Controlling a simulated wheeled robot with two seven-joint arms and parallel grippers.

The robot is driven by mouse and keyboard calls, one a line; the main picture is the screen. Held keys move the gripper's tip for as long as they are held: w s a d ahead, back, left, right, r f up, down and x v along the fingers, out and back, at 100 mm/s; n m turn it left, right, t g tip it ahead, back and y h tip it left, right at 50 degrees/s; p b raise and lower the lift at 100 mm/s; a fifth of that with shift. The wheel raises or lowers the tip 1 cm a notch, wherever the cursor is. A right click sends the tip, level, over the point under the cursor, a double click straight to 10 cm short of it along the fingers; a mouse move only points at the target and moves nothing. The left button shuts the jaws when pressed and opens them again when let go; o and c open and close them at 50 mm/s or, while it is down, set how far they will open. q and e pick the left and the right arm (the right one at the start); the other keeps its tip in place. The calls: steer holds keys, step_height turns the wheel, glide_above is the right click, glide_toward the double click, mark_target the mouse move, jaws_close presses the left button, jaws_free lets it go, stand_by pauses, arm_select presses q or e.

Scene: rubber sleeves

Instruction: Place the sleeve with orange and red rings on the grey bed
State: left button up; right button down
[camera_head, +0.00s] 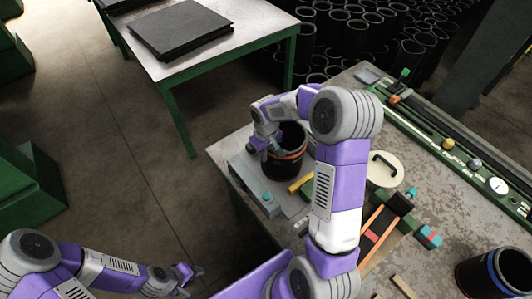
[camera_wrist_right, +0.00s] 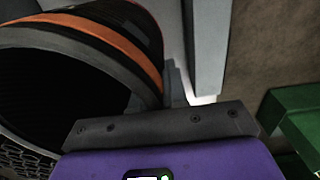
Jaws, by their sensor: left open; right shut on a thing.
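The black sleeve (camera_head: 283,163) with orange and red rings is upright at the left end of the workbench in the head view, its open mouth up. My right gripper (camera_head: 264,146) is shut on its left wall near the rim. In the right wrist view the sleeve (camera_wrist_right: 125,38) fills the upper left, its orange ring clear, beside a dark jaw. The grey bed (camera_head: 243,172) lies under and left of the sleeve; whether the sleeve rests on it or hangs just above, I cannot tell. My left gripper (camera_head: 190,276) is open and empty, low at the left, off the bench.
Another black sleeve (camera_head: 492,275) with a blue ring stands at the bench's right. A round cream lid (camera_head: 385,170), a yellow bar (camera_head: 301,184) and a green rail (camera_head: 450,150) lie nearby. Black sheets (camera_head: 180,30) are on the table behind; floor between is clear.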

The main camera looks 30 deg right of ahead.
steer(key=shift+f, duration=0.1)
steer(key=c, duration=1.1)
jaws_free()
steer(key=shift+c, duration=0.2)
step_height(320, 180, up, 12)
steer(key=shift+r+p, duration=0.15)
steer(key=shift+p, duration=0.65)
